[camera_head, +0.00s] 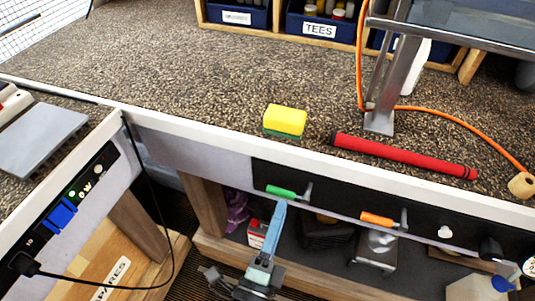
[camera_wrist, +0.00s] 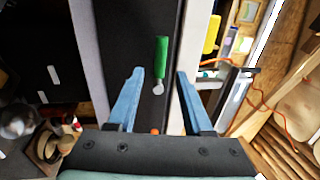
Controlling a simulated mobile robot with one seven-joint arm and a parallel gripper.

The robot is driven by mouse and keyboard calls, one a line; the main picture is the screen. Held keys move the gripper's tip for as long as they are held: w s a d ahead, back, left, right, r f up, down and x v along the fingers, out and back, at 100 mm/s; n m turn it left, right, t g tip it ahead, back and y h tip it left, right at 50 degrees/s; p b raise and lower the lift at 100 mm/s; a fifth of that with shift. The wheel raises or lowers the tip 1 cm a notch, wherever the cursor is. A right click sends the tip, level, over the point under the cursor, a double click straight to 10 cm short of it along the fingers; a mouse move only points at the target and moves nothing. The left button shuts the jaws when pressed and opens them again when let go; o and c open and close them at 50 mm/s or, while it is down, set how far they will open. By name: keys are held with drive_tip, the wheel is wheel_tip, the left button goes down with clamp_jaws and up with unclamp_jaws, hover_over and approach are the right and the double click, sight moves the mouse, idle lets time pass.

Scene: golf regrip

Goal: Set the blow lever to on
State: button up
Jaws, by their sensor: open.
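A green-handled lever (camera_head: 280,191) with a grey arm is mounted on the black front panel under the worktop. An orange-handled lever (camera_head: 377,219) is on the same panel to its right. I cannot read a label that tells which is the blow lever. My gripper (camera_head: 279,206) is just below the green lever in the head view, with its light-blue fingers pointing up toward the panel. In the wrist view my gripper (camera_wrist: 160,72) is open, and the green lever (camera_wrist: 161,58) lies in line with the gap between the fingertips. Contact cannot be told.
A yellow and green sponge (camera_head: 285,120) and a red grip (camera_head: 403,156) lie on the speckled worktop near its front edge. An orange hose (camera_head: 450,117) runs by a metal stand. A white knob (camera_head: 445,232) and a black knob (camera_head: 490,248) are farther right on the panel.

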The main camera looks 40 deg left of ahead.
drive_tip(key=v, duration=0.7)
drive_tip(key=shift+s, duration=0.3)
drive_tip(key=shift+f, duration=0.1)
